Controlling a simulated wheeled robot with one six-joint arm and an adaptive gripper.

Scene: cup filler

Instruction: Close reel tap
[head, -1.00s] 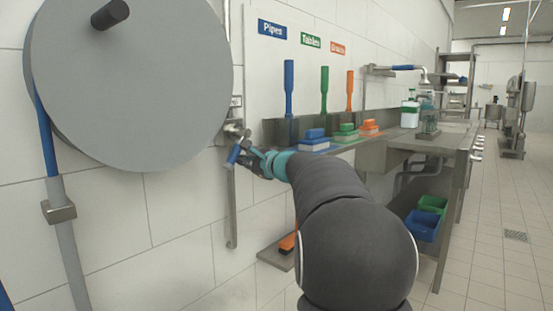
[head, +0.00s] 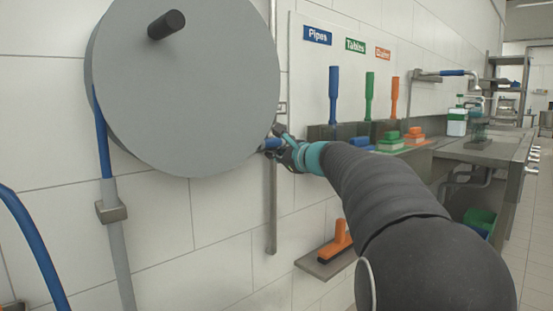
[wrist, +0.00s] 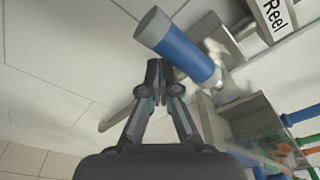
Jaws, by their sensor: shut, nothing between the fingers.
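The reel tap's blue handle (head: 272,144) is by the lower right edge of the large grey hose reel (head: 185,90), on the wall pipe. It looks close to level. My gripper (head: 279,137) is at the handle, at the end of my arm. In the wrist view the blue handle (wrist: 182,48) has a grey end cap and runs diagonally past my gripper's fingertips (wrist: 158,68). The fingers are shut with nothing between them, beside the handle. I cannot tell whether they touch it. A white "Reel" label (wrist: 275,18) shows at the upper right.
A vertical metal pipe (head: 272,210) runs down the wall below the tap. A low shelf (head: 325,262) holds an orange squeegee (head: 340,240). A blue hose (head: 35,245) hangs at left.

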